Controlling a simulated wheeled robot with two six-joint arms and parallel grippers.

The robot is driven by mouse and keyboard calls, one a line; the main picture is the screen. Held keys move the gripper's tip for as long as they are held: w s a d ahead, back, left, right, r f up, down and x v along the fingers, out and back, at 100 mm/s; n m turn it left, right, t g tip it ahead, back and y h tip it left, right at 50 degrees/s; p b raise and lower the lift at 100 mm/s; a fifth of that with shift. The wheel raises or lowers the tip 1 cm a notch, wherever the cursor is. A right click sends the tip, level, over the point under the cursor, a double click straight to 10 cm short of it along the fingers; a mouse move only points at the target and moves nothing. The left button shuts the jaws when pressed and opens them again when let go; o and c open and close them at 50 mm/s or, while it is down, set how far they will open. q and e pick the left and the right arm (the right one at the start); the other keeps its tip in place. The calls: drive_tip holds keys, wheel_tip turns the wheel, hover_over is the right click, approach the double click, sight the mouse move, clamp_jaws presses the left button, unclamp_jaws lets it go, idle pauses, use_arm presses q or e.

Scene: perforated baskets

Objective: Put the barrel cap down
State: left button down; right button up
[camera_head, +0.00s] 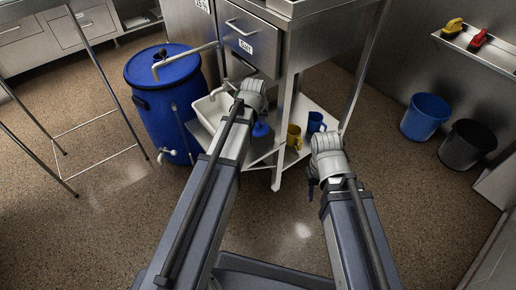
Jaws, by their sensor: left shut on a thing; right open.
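My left gripper (259,117) is at the end of the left arm, over the low shelf by the white tub. A small blue round piece, which looks like the barrel cap (261,130), shows just below the wrist. The gripper is shut on it; the fingers are mostly hidden behind the wrist. The blue barrel (154,110) stands upright on the floor left of the gripper, with a pale bent pipe at its top and a white tap low on its front. My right gripper (312,187) is open, right of the shelf and pointing down, apart from the cap.
A white tub (207,112) sits on the low steel shelf (313,102). A yellow mug (293,136) and a blue mug (316,122) stand close right of the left gripper. A blue bucket (424,117) and a black bucket (466,145) stand right. The front floor is clear.

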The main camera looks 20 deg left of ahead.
use_arm(q)
drive_tip(key=shift+f+b, duration=4.9)
drive_tip(key=shift+f, duration=0.15)
drive_tip(key=shift+r, duration=0.15)
drive_tip(key=c, duration=1.1)
unclamp_jaws()
drive_tip(key=shift+f, duration=0.2)
drive_tip(key=shift+c, duration=0.2)
drive_tip(key=o, duration=0.5)
drive_tip(key=shift+c, duration=0.2)
drive_tip(key=shift+r, duration=0.15)
